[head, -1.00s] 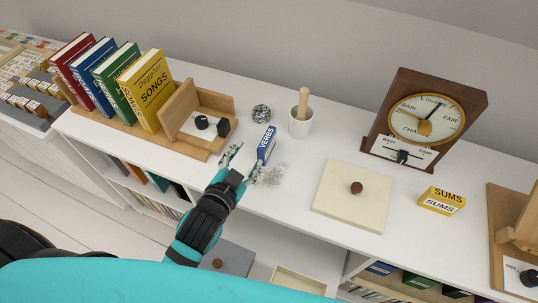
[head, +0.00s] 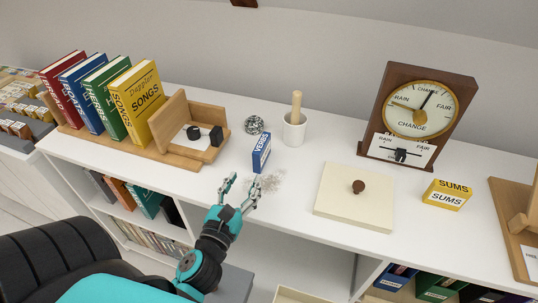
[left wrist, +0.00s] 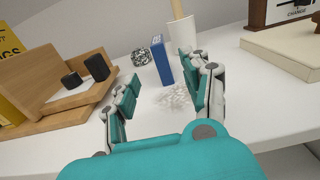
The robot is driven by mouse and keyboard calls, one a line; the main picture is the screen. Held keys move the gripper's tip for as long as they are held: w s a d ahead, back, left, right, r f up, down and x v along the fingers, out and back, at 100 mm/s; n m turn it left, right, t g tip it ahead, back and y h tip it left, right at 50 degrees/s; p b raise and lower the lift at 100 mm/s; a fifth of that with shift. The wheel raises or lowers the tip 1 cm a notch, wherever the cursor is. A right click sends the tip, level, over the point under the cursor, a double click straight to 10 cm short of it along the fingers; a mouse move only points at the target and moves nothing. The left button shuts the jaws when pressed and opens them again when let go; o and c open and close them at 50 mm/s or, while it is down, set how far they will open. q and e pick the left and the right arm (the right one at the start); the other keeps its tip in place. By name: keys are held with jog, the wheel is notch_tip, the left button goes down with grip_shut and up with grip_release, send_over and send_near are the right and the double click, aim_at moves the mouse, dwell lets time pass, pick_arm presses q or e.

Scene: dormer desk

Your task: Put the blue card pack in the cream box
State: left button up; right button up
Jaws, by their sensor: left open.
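The blue card pack (head: 262,153), marked VERBS, stands upright on the white desk. It also shows in the left wrist view (left wrist: 162,62), beyond and between my fingers. My left gripper (head: 241,184) is open and empty, just in front of the pack on the near side, apart from it. Its fingers also show in the wrist view (left wrist: 158,82). The rim of an open cream box (head: 300,296) shows at the bottom edge of the head view, below the desk top; its inside is mostly cut off. A flat cream lid (head: 335,208) with a brown knob lies on the desk. My right gripper is not in view.
A white cup (head: 294,134) with a pestle and a speckled ball (head: 254,124) stand behind the pack. A wooden book stand (head: 180,160) is left. A grey patch (head: 268,182) lies in front of the pack. A yellow SUMS pack (head: 447,195) and a barometer (head: 418,115) are right.

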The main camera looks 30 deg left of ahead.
aim_at(265, 141)
pick_arm(q)
jog(key=p+x, duration=0.2)
jog(key=x, duration=0.8)
jog(key=shift+w, duration=0.25)
jog(key=p+x, duration=0.1)
jog(key=x, duration=0.4)
jog(key=shift+w+r, duration=0.15)
jog(key=shift+w, duration=0.05)
jog(key=shift+s, duration=0.1)
grip_shut()
